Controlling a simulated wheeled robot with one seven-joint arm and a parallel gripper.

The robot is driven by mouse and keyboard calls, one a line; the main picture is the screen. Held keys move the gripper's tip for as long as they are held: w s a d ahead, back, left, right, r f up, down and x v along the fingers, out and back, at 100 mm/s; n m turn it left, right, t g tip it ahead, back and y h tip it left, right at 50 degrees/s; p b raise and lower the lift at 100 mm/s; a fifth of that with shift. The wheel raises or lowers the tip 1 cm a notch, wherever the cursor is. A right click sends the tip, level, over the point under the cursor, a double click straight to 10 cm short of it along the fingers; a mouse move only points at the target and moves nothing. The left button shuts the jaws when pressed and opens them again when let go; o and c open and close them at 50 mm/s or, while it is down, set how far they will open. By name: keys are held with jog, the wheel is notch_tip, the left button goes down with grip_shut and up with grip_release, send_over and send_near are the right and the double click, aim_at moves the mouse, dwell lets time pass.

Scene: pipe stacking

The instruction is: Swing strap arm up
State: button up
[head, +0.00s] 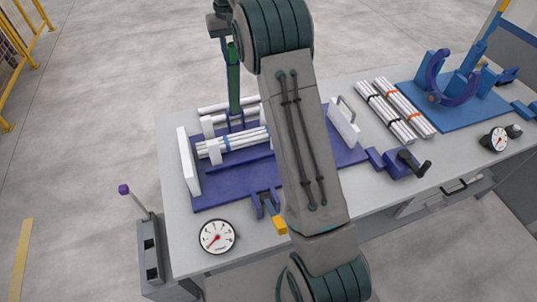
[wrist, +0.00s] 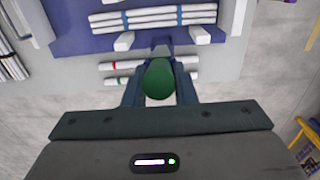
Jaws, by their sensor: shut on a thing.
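The strap arm (head: 234,88) is a green bar that stands close to upright over the purple fixture plate (head: 215,190) in the head view. Its lower end is at the pipes. My gripper is at the upper part of the green bar in the head view (head: 229,48). In the wrist view its fingers (wrist: 159,90) are on either side of the round green end of the strap arm (wrist: 158,80), shut on it. My own arm covers part of the fixture's middle and right in the head view.
White pipes (head: 240,143) lie bundled on the fixture between white end plates (head: 189,165). More strapped pipes (head: 395,115) lie at right, beside a blue clamp device (head: 455,90). A dial gauge (head: 217,237) is at the bench's front left. The floor at left is open.

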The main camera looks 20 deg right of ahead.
jog(key=o, duration=0.9)
jog(key=shift+o, duration=0.2)
jog(key=s+r+b, duration=0.2)
jog(key=s+r, duration=0.3)
jog(key=s, duration=0.3)
jog(key=shift+s, duration=0.2)
